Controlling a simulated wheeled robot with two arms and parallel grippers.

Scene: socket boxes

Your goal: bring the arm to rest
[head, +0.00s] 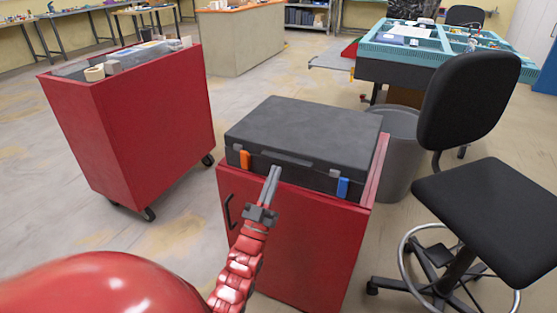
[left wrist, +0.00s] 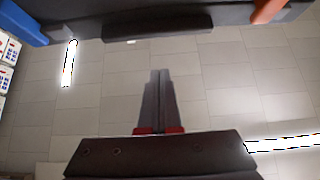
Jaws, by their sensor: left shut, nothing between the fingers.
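My left gripper (head: 275,172) is shut and empty. Its two thin grey fingers are together, with the tips in front of the black case (head: 305,128), close to its front side between the two latches. I cannot tell whether they touch it. The case lies closed on a red cabinet (head: 310,235). My right gripper is in neither view.
A red cart (head: 135,130) with items on top stands at left. A black swivel chair (head: 480,205) is close on the right, and a grey bin (head: 400,150) stands behind the cabinet. A teal-topped table (head: 450,52) is at the back right. Open floor lies between cart and cabinet.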

